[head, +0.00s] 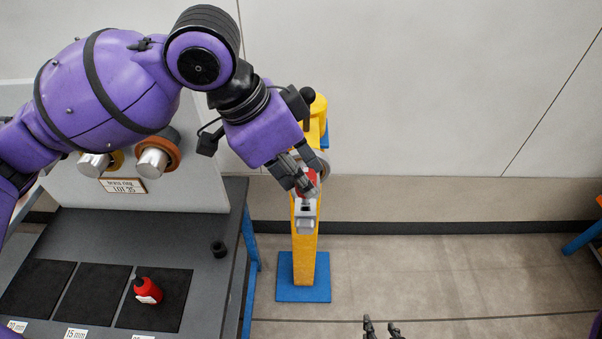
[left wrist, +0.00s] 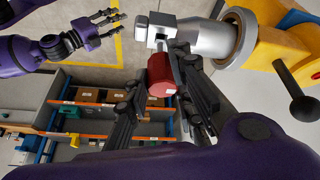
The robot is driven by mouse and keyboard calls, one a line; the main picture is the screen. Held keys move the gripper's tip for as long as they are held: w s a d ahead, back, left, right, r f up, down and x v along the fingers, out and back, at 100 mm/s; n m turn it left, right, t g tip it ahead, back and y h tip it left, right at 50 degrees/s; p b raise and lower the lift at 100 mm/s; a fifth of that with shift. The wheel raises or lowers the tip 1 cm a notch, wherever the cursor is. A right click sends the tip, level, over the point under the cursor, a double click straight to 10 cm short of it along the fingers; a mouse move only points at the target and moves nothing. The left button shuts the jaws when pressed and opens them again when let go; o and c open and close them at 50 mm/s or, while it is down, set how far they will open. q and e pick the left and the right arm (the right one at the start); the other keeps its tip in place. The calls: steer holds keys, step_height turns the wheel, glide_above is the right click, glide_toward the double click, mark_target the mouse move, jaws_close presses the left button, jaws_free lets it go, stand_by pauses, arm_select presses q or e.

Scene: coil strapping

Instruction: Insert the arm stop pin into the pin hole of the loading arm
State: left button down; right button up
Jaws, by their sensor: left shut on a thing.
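My left gripper (head: 303,184) is at the loading arm, shut on a red cylindrical piece, which I take to be the head of the arm stop pin (left wrist: 160,76). In the left wrist view the red head sits between the dark fingers (left wrist: 172,88), close against the silver end block (left wrist: 152,34) of the loading arm. The arm's silver bar (left wrist: 212,43) joins a yellow post (head: 304,258). My right gripper (head: 381,328) is open and empty, away from the arm; it also shows in the left wrist view (left wrist: 95,27).
A grey panel with silver pegs (head: 152,162) stands behind. The post has a blue base (head: 287,284). Floor to its right is clear.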

mark_target(296, 188)
arm_select(q)
steer(key=shift+f, duration=0.15)
steer(key=shift+f, duration=2.15)
steer(key=c, duration=1.4)
jaws_free()
steer(key=shift+c, duration=0.2)
